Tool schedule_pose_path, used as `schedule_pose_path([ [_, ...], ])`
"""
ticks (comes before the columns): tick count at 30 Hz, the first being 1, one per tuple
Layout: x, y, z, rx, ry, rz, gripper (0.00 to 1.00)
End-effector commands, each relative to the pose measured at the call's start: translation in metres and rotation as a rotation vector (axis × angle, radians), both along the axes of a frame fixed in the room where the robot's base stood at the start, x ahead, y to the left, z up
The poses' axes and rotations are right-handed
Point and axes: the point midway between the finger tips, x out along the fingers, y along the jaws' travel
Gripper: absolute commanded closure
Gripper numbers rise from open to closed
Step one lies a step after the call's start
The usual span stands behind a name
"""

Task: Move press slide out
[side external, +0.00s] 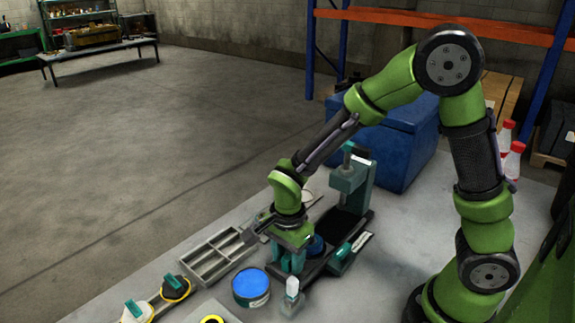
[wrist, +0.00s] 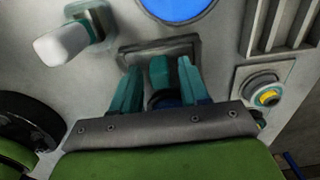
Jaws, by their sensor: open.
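The press (side external: 352,182), a teal upright on a dark base, stands on the pale table in the side view. Its dark slide reaches toward the front left, with a blue round part (side external: 316,245) on it. My gripper (side external: 290,265) points down over the slide's front end. In the wrist view my gripper (wrist: 158,75) is open, with one teal finger on each side of an upright teal handle (wrist: 158,72). I see gaps beside the handle; whether a finger touches it I cannot tell. The fingers and wrist hide part of the slide.
A grey divided tray (side external: 210,257) lies to the left. Yellow-and-black round parts (side external: 175,288) lie at the front left. A blue chest (side external: 395,150) stands behind the press.

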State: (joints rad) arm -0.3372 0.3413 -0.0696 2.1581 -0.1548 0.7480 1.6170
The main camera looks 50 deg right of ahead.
Motion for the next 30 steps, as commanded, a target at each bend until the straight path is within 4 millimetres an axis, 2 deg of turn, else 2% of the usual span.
schedule_pose_path([
  [15, 0.001, 0.0, 0.052, 0.0, -0.003, 0.001, 0.55],
  [26, 0.0, 0.0, 0.055, 0.0, -0.001, 0.0, 0.55],
  [30, 0.001, 0.0, 0.065, 0.001, -0.003, 0.0, 0.55],
])
